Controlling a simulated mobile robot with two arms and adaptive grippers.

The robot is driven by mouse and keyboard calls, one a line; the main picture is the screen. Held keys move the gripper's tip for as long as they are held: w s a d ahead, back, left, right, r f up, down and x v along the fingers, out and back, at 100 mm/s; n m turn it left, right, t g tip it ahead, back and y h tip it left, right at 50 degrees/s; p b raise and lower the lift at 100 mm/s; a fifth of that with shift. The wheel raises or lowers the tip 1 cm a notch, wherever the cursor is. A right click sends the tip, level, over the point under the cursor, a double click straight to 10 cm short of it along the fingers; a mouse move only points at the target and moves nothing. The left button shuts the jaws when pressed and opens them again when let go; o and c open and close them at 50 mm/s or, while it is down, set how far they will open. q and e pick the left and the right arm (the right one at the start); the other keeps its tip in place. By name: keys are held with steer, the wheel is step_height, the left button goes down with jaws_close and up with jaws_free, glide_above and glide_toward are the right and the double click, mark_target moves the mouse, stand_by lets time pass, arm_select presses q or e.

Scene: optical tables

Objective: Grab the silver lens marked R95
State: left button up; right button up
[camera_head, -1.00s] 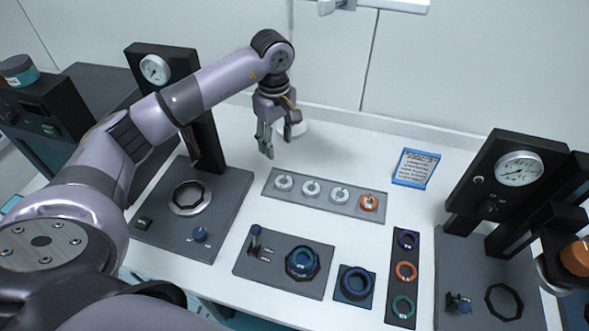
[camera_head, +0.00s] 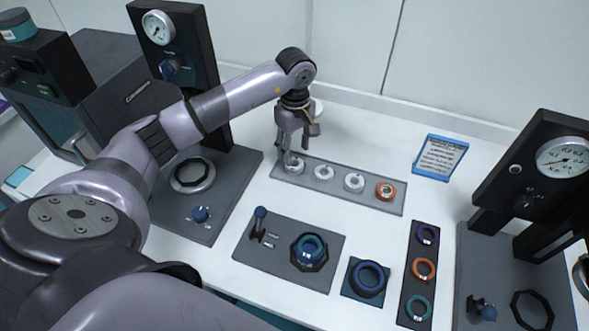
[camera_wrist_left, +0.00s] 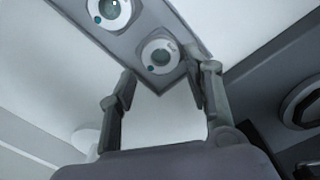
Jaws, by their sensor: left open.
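Three silver lenses sit in a row in a grey tray (camera_head: 340,190): a left one (camera_head: 294,166), a middle one (camera_head: 323,172) and a right one (camera_head: 354,182). Their markings are too small to read, so I cannot tell which is R95. My left gripper (camera_head: 289,160) is open and empty, its fingers pointing down over the left end of the tray, at the leftmost lens. In the left wrist view, the spread fingers (camera_wrist_left: 163,88) frame the tray's corner, with the nearest silver lens (camera_wrist_left: 160,54) just beyond and between them. A second lens (camera_wrist_left: 108,12) lies farther along.
An orange-ringed lens (camera_head: 386,191) ends the row. A blue-framed card (camera_head: 440,157) lies behind right. In front are a grey plate with a lever (camera_head: 259,222), a dark blue ring (camera_head: 368,278) and a strip of coloured rings (camera_head: 424,269). Gauge stands (camera_head: 159,27) (camera_head: 565,160) flank the table.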

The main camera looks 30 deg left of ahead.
mark_target(294, 163)
arm_select(q)
step_height(294, 163, down, 5)
steer(key=b, duration=0.2)
steer(key=shift+f+b, duration=0.2)
steer(key=shift+b, duration=0.15)
steer(key=shift+r, duration=0.1)
steer(key=shift+c, duration=0.6)
steer(key=c, duration=0.7)
